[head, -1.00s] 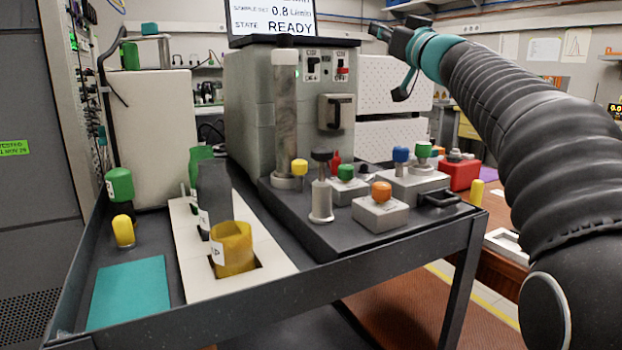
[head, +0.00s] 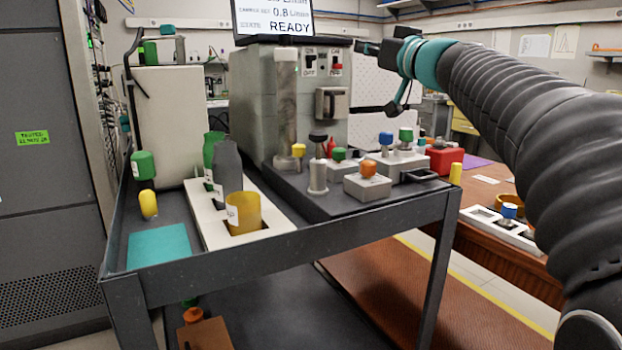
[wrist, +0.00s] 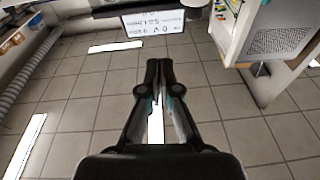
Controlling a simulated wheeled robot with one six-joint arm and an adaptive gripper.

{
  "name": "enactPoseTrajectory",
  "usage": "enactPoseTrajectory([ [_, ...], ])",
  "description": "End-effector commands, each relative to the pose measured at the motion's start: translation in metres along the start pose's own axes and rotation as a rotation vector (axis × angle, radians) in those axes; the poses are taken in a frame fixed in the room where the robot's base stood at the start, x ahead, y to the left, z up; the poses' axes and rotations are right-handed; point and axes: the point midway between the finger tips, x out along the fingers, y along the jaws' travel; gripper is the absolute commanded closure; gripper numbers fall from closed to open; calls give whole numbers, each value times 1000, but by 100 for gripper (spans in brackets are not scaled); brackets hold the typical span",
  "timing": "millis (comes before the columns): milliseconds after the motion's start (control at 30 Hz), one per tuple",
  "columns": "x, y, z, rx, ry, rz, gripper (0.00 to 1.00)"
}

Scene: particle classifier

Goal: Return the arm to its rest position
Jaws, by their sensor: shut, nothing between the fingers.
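My arm enters the head view from the right edge and reaches up and left, with a teal band near its wrist. My gripper (head: 368,47) is at the arm's end, in front of the machine's upper right side and high above the cart. In the wrist view my gripper (wrist: 159,68) points out over a tiled floor (wrist: 85,100). Its two fingers meet at the tips and hold nothing. The gripper touches no object that I can see.
A dark cart (head: 295,245) carries the grey machine (head: 250,105) with a READY screen (head: 272,18), knobs, bottles and a yellow cup (head: 243,213). A wooden table (head: 480,195) with a white tray (head: 497,228) stands at right, partly behind my arm.

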Motion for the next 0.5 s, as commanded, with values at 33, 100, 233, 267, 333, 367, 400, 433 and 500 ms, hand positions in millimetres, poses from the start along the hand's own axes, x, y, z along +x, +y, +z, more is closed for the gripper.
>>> enactPoseTrajectory([
  [33, -5, -7, 8, 8, -29, -4, 100],
  [100, -14, -16, 21, 22, -76, -10, 100],
  [233, -34, -35, 53, 57, -186, -13, 100],
  [267, -41, -40, 62, 67, -217, -13, 100],
  [333, -60, -54, 88, 92, -303, -10, 100],
  [367, -71, -60, 101, 104, -345, -4, 100],
  [400, -86, -69, 120, 122, -406, 4, 100],
  [433, -99, -75, 135, 134, -453, 12, 100],
  [500, -128, -88, 168, 162, -557, 39, 100],
])
